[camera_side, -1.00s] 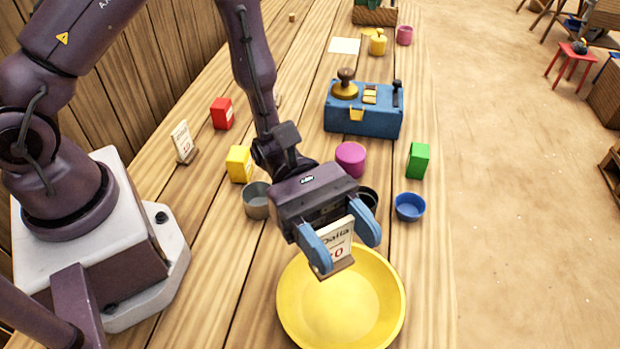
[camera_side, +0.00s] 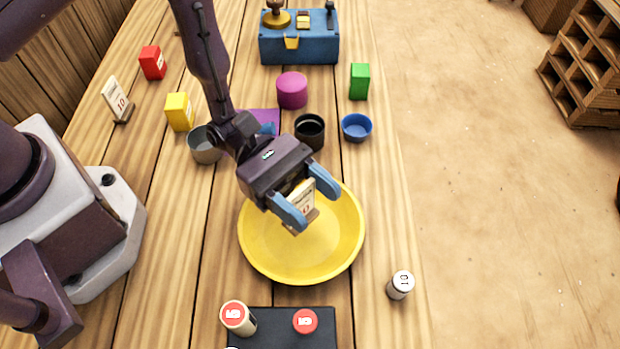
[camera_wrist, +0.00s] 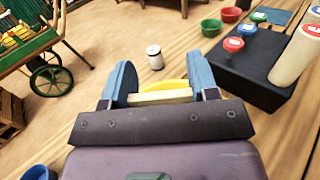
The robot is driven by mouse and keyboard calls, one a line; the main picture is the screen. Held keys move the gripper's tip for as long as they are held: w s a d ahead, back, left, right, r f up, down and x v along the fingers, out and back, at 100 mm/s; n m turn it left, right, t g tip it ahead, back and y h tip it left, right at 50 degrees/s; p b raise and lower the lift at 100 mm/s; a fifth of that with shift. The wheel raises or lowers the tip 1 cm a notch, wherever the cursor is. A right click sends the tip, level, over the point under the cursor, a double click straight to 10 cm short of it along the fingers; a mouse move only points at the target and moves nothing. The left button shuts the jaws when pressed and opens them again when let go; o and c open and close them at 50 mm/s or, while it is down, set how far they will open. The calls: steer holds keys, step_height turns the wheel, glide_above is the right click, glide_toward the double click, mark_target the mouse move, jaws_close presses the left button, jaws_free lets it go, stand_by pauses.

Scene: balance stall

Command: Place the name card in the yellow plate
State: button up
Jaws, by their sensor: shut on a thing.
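The name card (camera_side: 302,199) is a small cream card with dark and red print on a brown wooden foot. My gripper (camera_side: 314,206) is shut on it, one blue finger on each side. The card is over the yellow plate (camera_side: 300,262), which is wide and round. In the side view the card's foot overlaps the inside of the plate; whether it touches the plate I cannot tell. In the wrist view the top edge of the card (camera_wrist: 160,97) shows between the fingers, with a strip of yellow plate (camera_wrist: 174,84) beyond it.
Beyond the plate stand a grey cup (camera_side: 204,146), a black cup (camera_side: 310,133) and a blue bowl (camera_side: 356,128). A white-topped cylinder (camera_side: 400,286) is at right. A second card (camera_side: 117,98) stands left.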

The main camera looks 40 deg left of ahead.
steer(key=shift+f, duration=1.45)
steer(key=o, duration=1.3)
step_height(320, 180, up, 7)
steer(key=shift+r, duration=0.1)
